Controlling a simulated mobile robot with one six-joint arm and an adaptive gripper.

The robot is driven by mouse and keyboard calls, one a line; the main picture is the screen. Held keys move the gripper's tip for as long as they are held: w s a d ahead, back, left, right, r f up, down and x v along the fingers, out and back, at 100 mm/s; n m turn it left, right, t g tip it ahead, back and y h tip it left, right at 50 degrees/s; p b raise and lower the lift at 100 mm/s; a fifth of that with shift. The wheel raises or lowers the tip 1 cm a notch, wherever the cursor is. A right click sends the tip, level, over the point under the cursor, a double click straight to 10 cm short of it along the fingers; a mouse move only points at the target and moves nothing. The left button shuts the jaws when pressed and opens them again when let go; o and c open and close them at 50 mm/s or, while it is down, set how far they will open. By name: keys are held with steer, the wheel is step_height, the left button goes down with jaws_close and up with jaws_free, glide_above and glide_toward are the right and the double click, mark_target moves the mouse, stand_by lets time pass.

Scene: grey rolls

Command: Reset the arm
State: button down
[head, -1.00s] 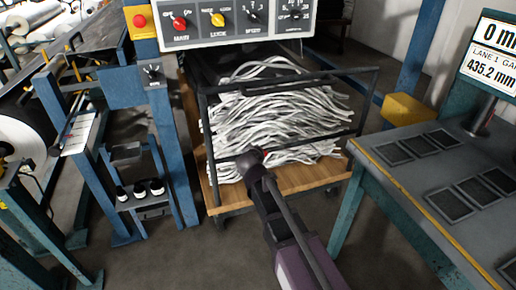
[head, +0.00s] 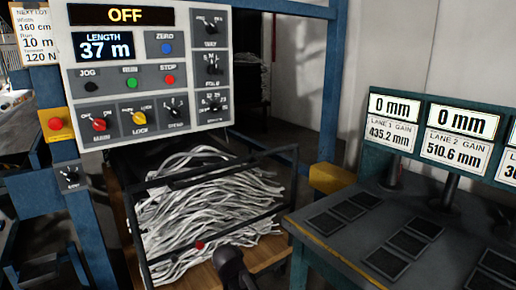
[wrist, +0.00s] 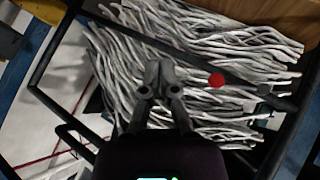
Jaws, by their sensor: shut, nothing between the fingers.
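My gripper (wrist: 158,78) shows in the wrist view with its two dark fingers together and nothing between them. It points toward a framed cart heaped with white and grey strips (wrist: 215,45). In the head view, a dark part of my arm shows at the bottom, in front of the cart; I cannot make out the fingers there. The heap of strips (head: 205,205) lies inside the cart's dark rails (head: 225,172).
A red knob (head: 200,245) sits by the cart's front rail; it also shows in the wrist view (wrist: 217,80). A control panel (head: 150,70) reading OFF stands above the cart. A grey bench (head: 375,225) with displays (head: 393,105) is at right.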

steer(key=s+d+f+m+g, duration=0.2)
steer(key=s+d+g, duration=0.1)
steer(key=s+d, duration=0.4)
steer(key=s+d+f+m+g+y, duration=0.1)
steer(key=s+d+f+m+g, duration=0.15)
steer(key=s+d, duration=0.45)
steer(key=s+d+f+m+g, duration=0.2)
steer(key=s+d+m+g, duration=0.15)
steer(key=d, duration=0.65)
step_height(320, 180, up, 25)
steer(key=p, duration=2.4)
steer(key=shift+w+n+g, duration=0.2)
steer(key=shift+n+g, duration=0.1)
steer(key=shift+d+f, duration=0.1)
steer(key=shift+d, duration=0.05)
